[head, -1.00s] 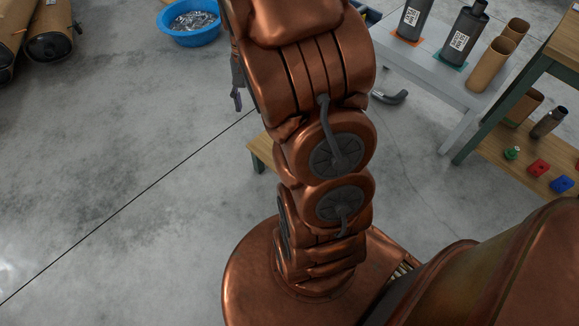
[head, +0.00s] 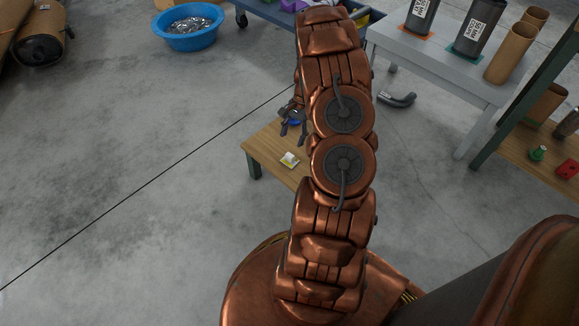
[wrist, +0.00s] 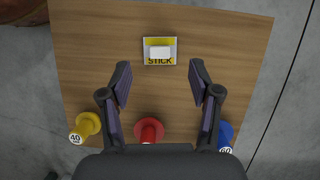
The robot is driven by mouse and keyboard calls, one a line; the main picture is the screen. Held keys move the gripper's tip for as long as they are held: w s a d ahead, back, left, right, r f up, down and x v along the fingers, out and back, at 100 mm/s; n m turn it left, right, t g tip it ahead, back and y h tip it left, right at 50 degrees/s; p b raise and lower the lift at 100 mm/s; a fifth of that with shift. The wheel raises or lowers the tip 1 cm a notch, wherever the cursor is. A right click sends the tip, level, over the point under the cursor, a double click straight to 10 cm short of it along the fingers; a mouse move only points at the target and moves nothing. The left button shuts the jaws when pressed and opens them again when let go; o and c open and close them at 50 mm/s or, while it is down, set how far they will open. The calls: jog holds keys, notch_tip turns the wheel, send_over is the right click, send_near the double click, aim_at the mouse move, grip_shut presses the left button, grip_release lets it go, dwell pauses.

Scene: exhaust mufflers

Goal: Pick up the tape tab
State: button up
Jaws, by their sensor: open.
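The tape tab (wrist: 160,52) appears as a small white piece on a yellow and grey card (wrist: 160,62) marked STICK. The card lies on a small wooden table (wrist: 225,45). In the head view the white and yellow card (head: 289,160) shows near the table's left part. My gripper (wrist: 160,75) is open and empty above the table, its fingers spread just short of the card in the wrist view. In the head view my gripper (head: 293,131) is small beside my arm, partly hidden by it. My arm covers much of the table there.
A yellow spool (wrist: 86,126) marked 40, a red spool (wrist: 149,131) and a blue spool (wrist: 226,132) stand on the table near my gripper. A grey table (head: 440,75) with dark canisters stands at the right. A blue tub (head: 190,40) sits on the floor.

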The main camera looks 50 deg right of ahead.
aim_at(290, 154)
jog(key=shift+s+d+f, duration=0.1)
jog(key=shift+d+f, duration=0.05)
jog(key=shift+f, duration=0.45)
jog(key=shift+d+f, duration=0.1)
jog(key=shift+f, duration=0.45)
jog(key=shift+d+b+x, duration=0.2)
jog(key=shift+b+x, duration=1.65)
jog(key=shift+x, duration=1.95)
jog(key=c, duration=0.9)
jog(key=shift+o, duration=0.2)
